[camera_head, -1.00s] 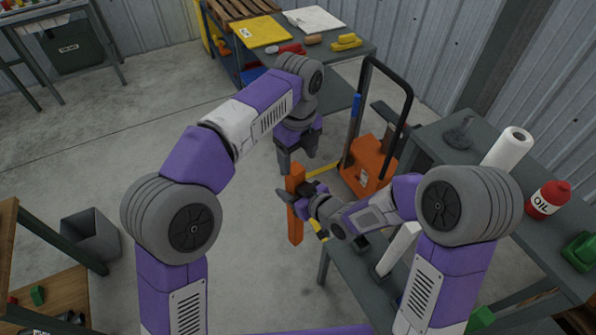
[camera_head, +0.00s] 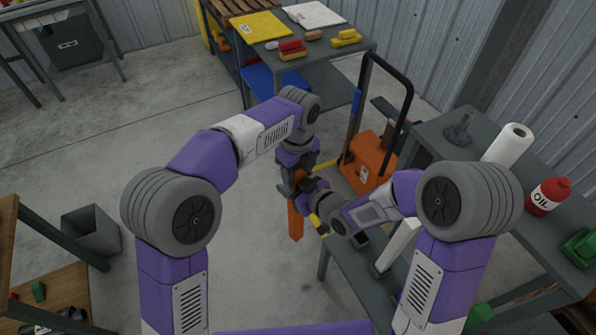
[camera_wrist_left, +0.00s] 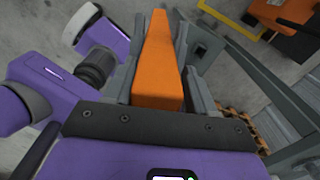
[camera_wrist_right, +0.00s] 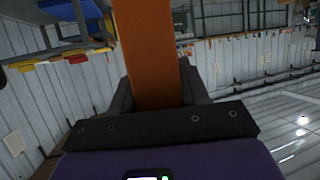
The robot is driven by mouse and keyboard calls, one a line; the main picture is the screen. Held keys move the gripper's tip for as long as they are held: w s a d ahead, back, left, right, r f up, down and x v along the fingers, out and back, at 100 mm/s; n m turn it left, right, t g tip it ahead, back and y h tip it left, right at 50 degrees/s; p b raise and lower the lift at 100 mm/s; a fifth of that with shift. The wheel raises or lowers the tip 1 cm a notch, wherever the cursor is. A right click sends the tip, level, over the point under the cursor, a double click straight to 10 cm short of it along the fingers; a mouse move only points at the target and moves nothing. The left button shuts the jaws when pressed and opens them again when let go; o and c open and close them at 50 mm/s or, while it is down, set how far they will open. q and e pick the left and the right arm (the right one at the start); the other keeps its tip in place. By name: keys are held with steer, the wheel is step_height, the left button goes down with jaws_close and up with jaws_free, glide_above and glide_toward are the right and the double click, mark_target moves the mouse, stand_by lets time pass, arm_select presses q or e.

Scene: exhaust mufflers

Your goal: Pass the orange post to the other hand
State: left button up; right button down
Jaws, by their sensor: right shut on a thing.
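The orange post (camera_head: 296,222) stands roughly upright in the air, its lower part showing below my grippers in the head view. My right gripper (camera_head: 304,193) is shut on its middle; in the right wrist view the post (camera_wrist_right: 147,50) runs up between the fingers. My left gripper (camera_head: 296,172) is over the post's upper end, just above the right one. In the left wrist view the post (camera_wrist_left: 158,70) lies between the left fingers, which look open with small gaps beside it. The upper end is mostly hidden in the head view.
An orange cart (camera_head: 367,165) with a black handle stands just behind the grippers. A grey table (camera_head: 430,135) at right bears a paper roll (camera_head: 508,143) and a red oil bottle (camera_head: 548,196). A grey bin (camera_head: 92,235) is at left; the floor between is clear.

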arm_select(q)
steer(key=shift+d, duration=0.1)
steer(key=c, duration=0.5)
arm_select(e)
steer(key=shift+s+a, duration=0.1)
steer(key=shift+a, duration=0.1)
arm_select(q)
steer(key=shift+w, duration=0.1)
steer(key=shift+c, duration=0.8)
arm_select(e)
steer(key=shift+c, duration=2.4)
jaws_free()
steer(key=s+d+f+m+g+h, duration=0.2)
steer(key=s+d+f+m, duration=0.15)
steer(key=f, duration=0.55)
steer(key=s+d+f+m+g+h, duration=0.2)
steer(key=s+d+f, duration=0.15)
steer(key=f, duration=0.45)
steer(key=s+f+m+g, duration=0.4)
steer(key=s+f+g, duration=0.2)
steer(key=s+f, duration=0.4)
steer(key=s, duration=0.4)
steer(key=shift+s+d+m, duration=0.25)
steer(key=shift+d+m, duration=0.05)
steer(key=shift+m, duration=0.05)
